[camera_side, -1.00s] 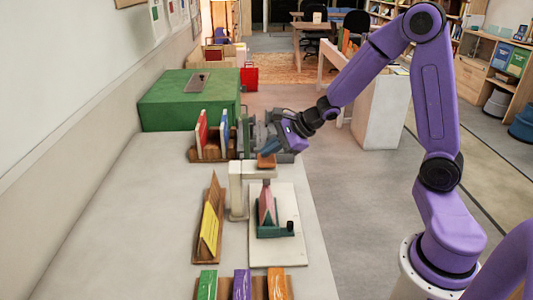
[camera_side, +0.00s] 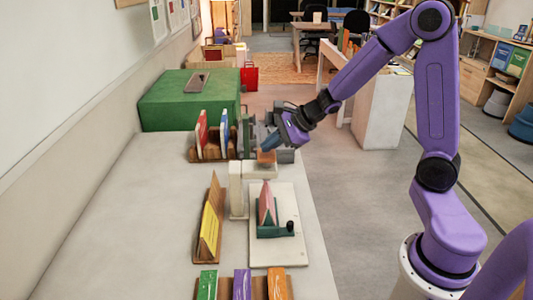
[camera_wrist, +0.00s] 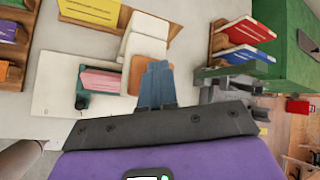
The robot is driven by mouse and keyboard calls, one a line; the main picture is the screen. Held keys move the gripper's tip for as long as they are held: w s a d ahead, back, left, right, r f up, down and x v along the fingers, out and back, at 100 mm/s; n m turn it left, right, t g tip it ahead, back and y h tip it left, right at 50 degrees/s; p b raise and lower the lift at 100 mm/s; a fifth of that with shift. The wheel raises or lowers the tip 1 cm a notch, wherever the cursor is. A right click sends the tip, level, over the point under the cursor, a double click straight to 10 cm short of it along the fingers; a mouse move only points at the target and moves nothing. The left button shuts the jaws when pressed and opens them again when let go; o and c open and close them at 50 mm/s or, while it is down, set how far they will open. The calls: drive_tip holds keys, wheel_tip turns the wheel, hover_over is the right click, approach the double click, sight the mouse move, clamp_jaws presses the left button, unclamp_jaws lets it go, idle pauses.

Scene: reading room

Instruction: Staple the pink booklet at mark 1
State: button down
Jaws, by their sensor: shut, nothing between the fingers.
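The pink booklet (camera_side: 267,204) sits like a tent over a dark green saddle (camera_side: 270,231) on a white base board (camera_side: 278,256). It also shows in the wrist view (camera_wrist: 103,82). A cream stapler (camera_side: 236,190) stands at the board's back, its arm reaching over the booklet's far end, with an orange-brown pad (camera_side: 266,158) on top. My gripper (camera_side: 267,148) has its blue fingers shut and empty, close to the pad. In the wrist view the fingertips (camera_wrist: 158,64) overlap the pad's right edge (camera_wrist: 138,76); I cannot tell whether they touch. No mark 1 is readable.
A yellow card (camera_side: 209,230) leans on a wooden stand to the left. A rack with red (camera_side: 201,133) and blue (camera_side: 224,131) books stands behind, near a green box (camera_side: 180,100). Green, purple and orange booklets (camera_side: 242,284) stand in front. The table's left side is clear.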

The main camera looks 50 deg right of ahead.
sight(270, 154)
drive_tip(key=shift+r, duration=0.55)
drive_tip(key=shift+r, duration=2.55)
drive_tip(key=s+a+f+n+g+y, duration=0.2)
drive_tip(key=s+a+n+g, duration=0.4)
drive_tip(key=s+a+n, duration=0.8)
drive_tip(key=s+d+f+n+g+h, duration=0.1)
drive_tip(key=s+d+n+h, duration=0.2)
drive_tip(key=s+n, duration=0.5)
drive_tip(key=s+d+f+n+g+h, duration=0.1)
drive_tip(key=s+d+n, duration=0.3)
drive_tip(key=s+n, duration=0.4)
drive_tip(key=f+n+h, duration=0.1)
drive_tip(key=n, duration=0.3)
drive_tip(key=shift+s+h, duration=0.3)
drive_tip(key=shift+h, duration=0.1)
